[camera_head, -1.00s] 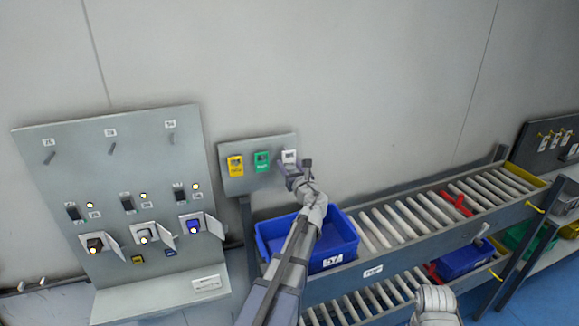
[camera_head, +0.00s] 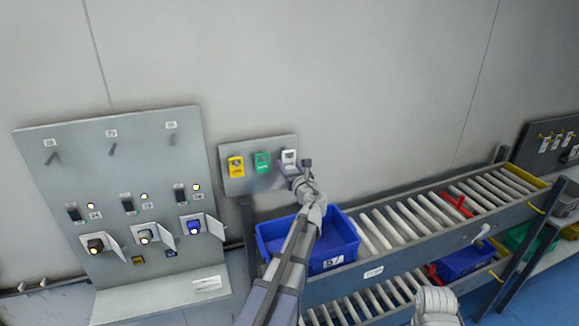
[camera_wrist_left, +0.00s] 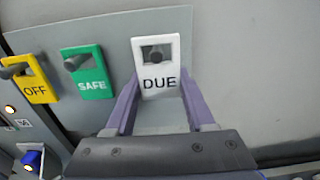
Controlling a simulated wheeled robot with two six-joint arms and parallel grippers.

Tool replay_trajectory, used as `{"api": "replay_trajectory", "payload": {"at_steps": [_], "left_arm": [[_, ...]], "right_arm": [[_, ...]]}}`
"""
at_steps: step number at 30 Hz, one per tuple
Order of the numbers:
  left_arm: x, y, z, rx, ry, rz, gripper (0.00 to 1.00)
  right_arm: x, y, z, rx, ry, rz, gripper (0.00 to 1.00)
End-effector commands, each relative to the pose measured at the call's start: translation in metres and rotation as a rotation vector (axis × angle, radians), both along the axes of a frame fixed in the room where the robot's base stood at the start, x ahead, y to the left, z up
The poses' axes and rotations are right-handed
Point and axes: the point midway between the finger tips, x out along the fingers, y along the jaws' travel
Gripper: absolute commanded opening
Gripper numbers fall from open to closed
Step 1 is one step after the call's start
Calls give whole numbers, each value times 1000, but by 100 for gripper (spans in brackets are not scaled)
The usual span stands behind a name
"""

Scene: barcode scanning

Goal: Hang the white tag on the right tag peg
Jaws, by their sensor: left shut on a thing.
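The white tag reading DUE (camera_wrist_left: 158,78) is between the fingers of my left gripper (camera_wrist_left: 158,103), which is shut on its lower part. A dark peg end (camera_wrist_left: 156,58) shows in the tag's square hole; whether the tag bears on the peg cannot be told. In the head view the white tag (camera_head: 289,156) is at the right end of a small grey board (camera_head: 232,186), with my left gripper (camera_head: 293,170) just below it. A green SAFE tag (camera_wrist_left: 87,73) and a yellow OFF tag (camera_wrist_left: 34,78) hang to its left.
A large grey panel (camera_head: 85,185) with three bare upper pegs and several open covers stands at left. A blue bin (camera_head: 345,250) sits below my left arm, on a roller rack (camera_head: 400,228). The wall above the small board is clear.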

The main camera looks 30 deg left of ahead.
Motion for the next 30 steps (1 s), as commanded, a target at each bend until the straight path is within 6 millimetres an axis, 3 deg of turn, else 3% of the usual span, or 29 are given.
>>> {"api": "replay_trajectory", "payload": {"at_steps": [30], "left_arm": [[7,9,0,0,0,-1,0]], "right_arm": [[0,0,0,0,0,0,0]]}}
